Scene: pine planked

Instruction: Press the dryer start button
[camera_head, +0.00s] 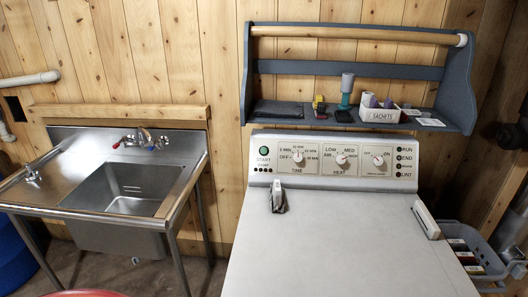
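The dryer (330,245) stands at centre right, its pale top facing me and its control panel at the back. The green round start button (264,150), labelled START, is at the panel's left end. The time knob (297,157), heat knob (341,159) and on/off knob (378,161) are to its right. Dark parts at the right edge, probably of my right arm and gripper (511,136), are cut off by the frame, far from the button. I cannot tell whether that gripper is open. My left gripper is not in view. Nothing covers the button.
A small grey item (278,197) lies on the dryer top below the button. A blue shelf (350,70) with a sachets box (379,113) hangs above the panel. A steel sink (130,195) stands left. A grey basket (484,262) is at right. Most of the dryer top is clear.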

